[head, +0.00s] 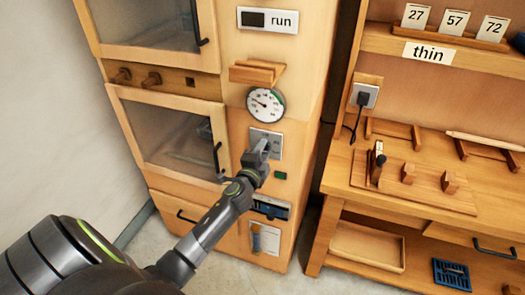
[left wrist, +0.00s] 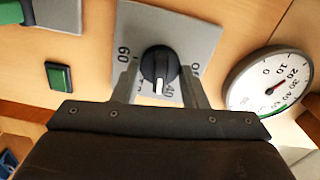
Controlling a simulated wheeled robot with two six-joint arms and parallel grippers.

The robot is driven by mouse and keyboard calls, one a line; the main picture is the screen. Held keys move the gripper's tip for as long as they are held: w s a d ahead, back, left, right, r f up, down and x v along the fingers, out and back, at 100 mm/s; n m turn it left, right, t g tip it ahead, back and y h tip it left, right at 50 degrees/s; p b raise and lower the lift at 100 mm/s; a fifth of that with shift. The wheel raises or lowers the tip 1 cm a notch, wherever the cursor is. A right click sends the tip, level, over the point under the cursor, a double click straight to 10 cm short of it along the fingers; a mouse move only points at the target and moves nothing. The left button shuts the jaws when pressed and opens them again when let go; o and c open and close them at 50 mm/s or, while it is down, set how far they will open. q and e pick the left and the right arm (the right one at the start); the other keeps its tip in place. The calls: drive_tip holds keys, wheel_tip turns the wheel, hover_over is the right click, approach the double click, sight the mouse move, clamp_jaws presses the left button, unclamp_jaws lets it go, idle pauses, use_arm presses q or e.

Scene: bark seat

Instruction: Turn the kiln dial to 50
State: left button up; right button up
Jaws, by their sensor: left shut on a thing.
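The kiln dial is a black round knob (left wrist: 159,62) with a white pointer mark, on a grey plate (left wrist: 203,38) printed with numbers. In the left wrist view the pointer aims down the picture, close beside the 40; the 60 is at the left. My left gripper (left wrist: 160,72) is shut on the knob, one finger on each side. In the head view my left gripper (head: 262,148) is at the grey plate (head: 276,140) on the kiln front and hides most of the knob. Some numbers are hidden behind the fingers. My right gripper is not in view.
A round gauge (head: 265,104) with a red needle is above the plate, under a wooden ledge (head: 257,72). A green button (head: 280,175) is below it. Glass-fronted doors (head: 175,130) are on the left, and a workbench (head: 430,200) stands on the right.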

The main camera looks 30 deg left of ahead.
use_arm(q)
drive_tip(key=shift+f+m+p, duration=0.15)
drive_tip(key=shift+m+p, duration=0.2)
drive_tip(key=shift+m, duration=1.55)
drive_tip(key=shift+f+m+p, duration=0.1)
drive_tip(key=shift+m+p, duration=0.25)
drive_tip(key=shift+m, duration=1.55)
drive_tip(key=o, duration=1)
drive_tip(key=shift+c, duration=0.2)
drive_tip(key=v, duration=1.7)
drive_tip(key=shift+s+b, duration=0.25)
drive_tip(key=shift+b, duration=0.15)
drive_tip(key=shift+a+f, duration=0.1)
